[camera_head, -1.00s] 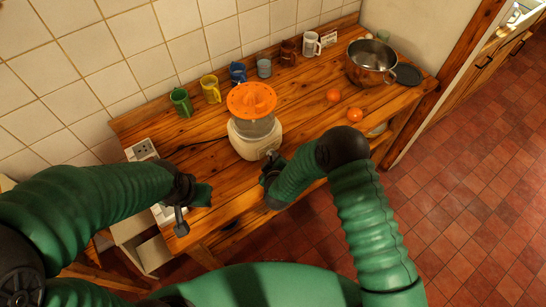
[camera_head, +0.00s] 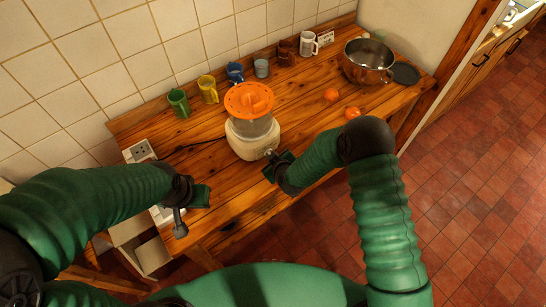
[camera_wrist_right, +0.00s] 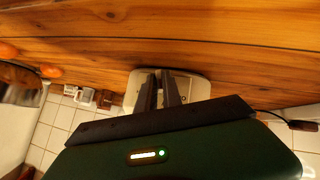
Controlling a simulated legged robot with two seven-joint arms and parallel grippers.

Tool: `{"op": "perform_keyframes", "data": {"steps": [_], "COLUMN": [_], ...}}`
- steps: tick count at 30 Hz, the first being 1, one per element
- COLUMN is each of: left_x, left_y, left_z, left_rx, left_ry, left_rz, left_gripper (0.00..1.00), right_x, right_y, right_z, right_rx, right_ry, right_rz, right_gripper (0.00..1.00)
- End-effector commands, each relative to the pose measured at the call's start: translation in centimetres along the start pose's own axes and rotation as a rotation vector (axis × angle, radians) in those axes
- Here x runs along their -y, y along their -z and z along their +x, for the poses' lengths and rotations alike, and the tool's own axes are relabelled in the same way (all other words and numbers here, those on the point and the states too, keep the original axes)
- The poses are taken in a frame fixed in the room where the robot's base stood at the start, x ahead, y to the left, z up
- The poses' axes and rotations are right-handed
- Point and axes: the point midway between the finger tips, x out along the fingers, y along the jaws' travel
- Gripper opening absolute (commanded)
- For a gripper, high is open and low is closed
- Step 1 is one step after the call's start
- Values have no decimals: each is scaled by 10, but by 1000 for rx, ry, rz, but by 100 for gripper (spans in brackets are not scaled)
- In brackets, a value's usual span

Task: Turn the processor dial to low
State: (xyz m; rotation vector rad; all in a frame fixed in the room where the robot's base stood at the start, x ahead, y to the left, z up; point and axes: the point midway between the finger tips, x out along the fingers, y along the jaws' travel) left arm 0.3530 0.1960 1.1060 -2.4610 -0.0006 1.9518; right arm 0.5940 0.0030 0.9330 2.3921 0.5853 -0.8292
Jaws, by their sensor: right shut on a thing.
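In the right wrist view the two dark fingers (camera_wrist_right: 158,90) are close together against the cream base (camera_wrist_right: 198,88). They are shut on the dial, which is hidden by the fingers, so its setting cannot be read. My left gripper (camera_head: 180,222) hangs at the counter's front left, away from the processor; its jaw opening is unclear.
Several mugs, among them a green one (camera_head: 178,104) and a yellow one (camera_head: 208,89), line the tiled wall. Two oranges (camera_head: 331,95) lie right of the processor. A wall socket (camera_head: 139,151) is at left.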

Motion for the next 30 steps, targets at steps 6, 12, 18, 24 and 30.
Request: {"op": "perform_keyframes", "data": {"steps": [6, 12, 18, 24, 30], "left_x": [0, 0, 0, 0, 0], "left_y": [0, 0, 0, -2, -4], "left_z": [0, 0, 1, 8, 16], "left_rx": [0, 0, 0, 0, 0], "left_ry": [0, 0, 0, 0, 0], "left_rz": [0, 0, 0, 0, 0], "left_gripper": [0, 0, 0, 0, 0], "right_x": [6, 4, 2, 2, 3], "right_y": [-6, -4, -2, -2, -1], "right_z": [0, 0, -5, -46, -106], "right_rx": [13, 8, 5, 3, 3], "right_ry": [14, 8, 5, 5, 5], "right_rz": [-1, -1, -2, -5, -5], "right_gripper": [27, 32, 32, 32, 32]}}
